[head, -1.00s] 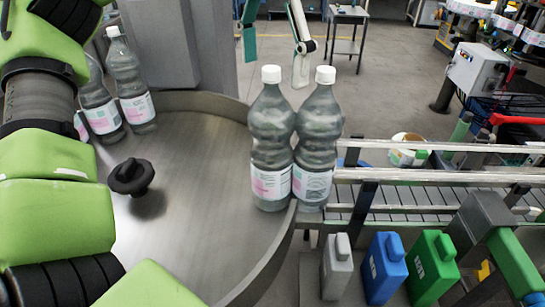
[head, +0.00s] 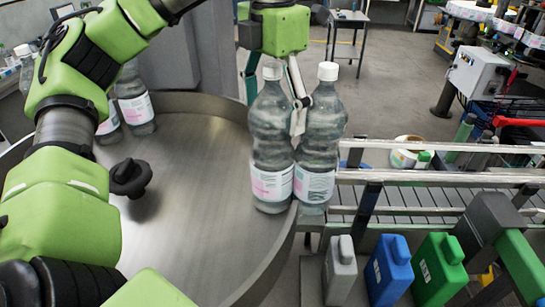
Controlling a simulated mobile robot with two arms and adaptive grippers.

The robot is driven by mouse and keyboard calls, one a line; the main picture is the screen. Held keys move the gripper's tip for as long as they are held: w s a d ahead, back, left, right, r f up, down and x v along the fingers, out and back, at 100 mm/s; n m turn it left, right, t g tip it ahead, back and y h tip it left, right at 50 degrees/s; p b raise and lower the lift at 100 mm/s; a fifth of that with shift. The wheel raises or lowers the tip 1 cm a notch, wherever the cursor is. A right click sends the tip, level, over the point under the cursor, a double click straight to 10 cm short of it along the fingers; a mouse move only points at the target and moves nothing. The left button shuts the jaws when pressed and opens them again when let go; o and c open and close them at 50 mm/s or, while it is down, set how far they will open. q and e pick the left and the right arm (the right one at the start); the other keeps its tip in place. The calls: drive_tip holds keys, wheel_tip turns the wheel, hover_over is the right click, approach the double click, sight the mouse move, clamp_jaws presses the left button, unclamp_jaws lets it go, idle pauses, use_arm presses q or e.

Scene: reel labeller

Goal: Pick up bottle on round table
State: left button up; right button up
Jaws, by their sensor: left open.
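Two clear ribbed bottles with white caps and pink-and-white labels stand upright side by side at the right edge of the round table (head: 190,215), where it meets the conveyor. They are the left bottle (head: 271,150) and the right bottle (head: 320,150). My left gripper (head: 274,103) points down from the top, open. One finger is at the left bottle's left side, partly hidden behind it; the other is between the two bottles near their necks. I cannot tell whether the fingers touch the bottles. More bottles (head: 136,105) stand at the table's far left, partly hidden by my arm. My right gripper is out of view.
A dark knob (head: 130,178) stands up from the table's middle. A railed conveyor (head: 430,190) runs right from the table. Grey (head: 340,270), blue (head: 388,268) and green (head: 438,270) jugs stand in front of it. Much of the tabletop is bare.

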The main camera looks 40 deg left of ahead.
use_arm(q)
drive_tip(key=c, duration=1.8)
drive_tip(key=shift+r, duration=0.15)
drive_tip(key=c, duration=0.4)
